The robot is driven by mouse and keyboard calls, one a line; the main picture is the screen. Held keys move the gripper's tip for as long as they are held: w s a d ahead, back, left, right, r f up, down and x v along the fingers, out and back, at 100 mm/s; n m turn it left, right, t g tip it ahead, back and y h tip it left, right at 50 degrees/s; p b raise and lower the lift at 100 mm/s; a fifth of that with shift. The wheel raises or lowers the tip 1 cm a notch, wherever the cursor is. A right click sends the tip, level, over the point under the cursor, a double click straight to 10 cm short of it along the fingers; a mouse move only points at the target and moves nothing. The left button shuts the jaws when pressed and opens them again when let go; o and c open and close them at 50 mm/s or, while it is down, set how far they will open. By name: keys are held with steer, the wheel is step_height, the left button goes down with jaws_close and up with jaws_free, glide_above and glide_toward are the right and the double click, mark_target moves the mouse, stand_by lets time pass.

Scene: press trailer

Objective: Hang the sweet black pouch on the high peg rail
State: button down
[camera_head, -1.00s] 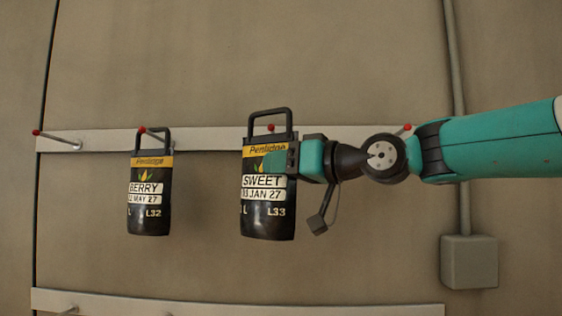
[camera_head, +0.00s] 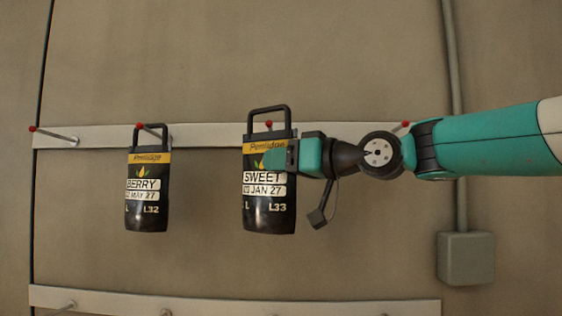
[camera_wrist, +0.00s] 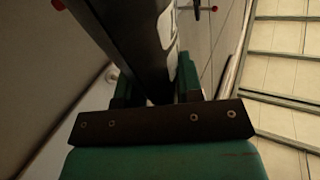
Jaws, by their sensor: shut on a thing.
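The sweet black pouch (camera_head: 268,211) has a yellow band, a white SWEET label and a black loop handle. My gripper (camera_head: 278,160) is shut on its upper right side and holds it upright in front of the high peg rail (camera_head: 207,136). In the head view a red-tipped peg (camera_head: 268,125) shows inside the handle loop; whether the loop is around it in depth I cannot tell. In the wrist view the pouch (camera_wrist: 135,40) rises between the fingers of my gripper (camera_wrist: 158,92).
A BERRY black pouch (camera_head: 147,205) hangs at a peg to the left. A free peg (camera_head: 52,134) is at the far left. A lower rail (camera_head: 230,303) runs below. A grey box (camera_head: 465,258) and pipe are at the right.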

steer(key=shift+w+d+r+p, duration=0.15)
steer(key=shift+w+p, duration=0.6)
steer(key=shift+w, duration=0.5)
steer(key=shift+w+a+r+p, duration=0.1)
steer(key=shift+w+p, duration=0.65)
steer(key=shift+w, duration=0.45)
steer(key=shift+w+f+b, duration=0.45)
steer(key=shift+f+b, duration=0.2)
steer(key=shift+f, duration=0.15)
